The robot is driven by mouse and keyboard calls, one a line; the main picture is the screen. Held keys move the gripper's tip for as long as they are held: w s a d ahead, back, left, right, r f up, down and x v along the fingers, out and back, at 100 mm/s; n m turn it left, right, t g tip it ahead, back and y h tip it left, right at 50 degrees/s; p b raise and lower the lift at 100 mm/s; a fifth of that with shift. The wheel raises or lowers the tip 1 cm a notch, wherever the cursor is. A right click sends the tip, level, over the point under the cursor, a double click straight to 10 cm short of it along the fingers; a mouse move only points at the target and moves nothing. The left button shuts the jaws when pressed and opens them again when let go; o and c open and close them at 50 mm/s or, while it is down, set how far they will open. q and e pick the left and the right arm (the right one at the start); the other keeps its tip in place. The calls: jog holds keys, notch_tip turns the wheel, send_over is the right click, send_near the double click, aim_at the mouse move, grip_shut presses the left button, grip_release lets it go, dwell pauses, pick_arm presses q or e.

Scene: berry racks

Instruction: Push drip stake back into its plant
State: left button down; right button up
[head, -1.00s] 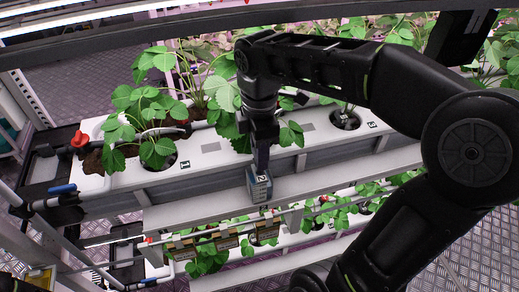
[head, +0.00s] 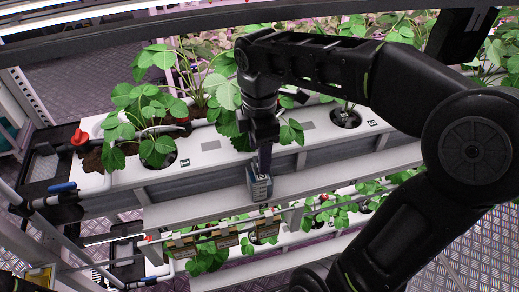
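Strawberry plants grow from holes in a white gutter (head: 210,155). One plant (head: 155,150) stands at the hole marked 1, on the left. Another hole (head: 345,119), with dark soil and a few leaves, is on the right near a mark 3. My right gripper (head: 262,168) points down between them, in front of the gutter's face. Its fingers are seen nearly edge-on, so their opening is unclear. A small grey-blue box (head: 259,189) with a pale label is at its tips; I cannot tell whether it is held. I cannot make out a drip stake. My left gripper is out of view.
A red valve handle (head: 79,138) and a blue one (head: 62,188) are at the gutter's left end. A lower row with plants (head: 208,258) runs beneath. Overhead rails (head: 130,38) cross the top. Patterned floor shows at lower right.

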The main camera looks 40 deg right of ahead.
jog(key=shift+r, duration=0.65)
notch_tip(320, 180, up, 4)
jog(key=shift+r, duration=0.25)
notch_tip(320, 180, up, 2)
jog(key=p, duration=0.2)
jog(key=shift+p, duration=0.3)
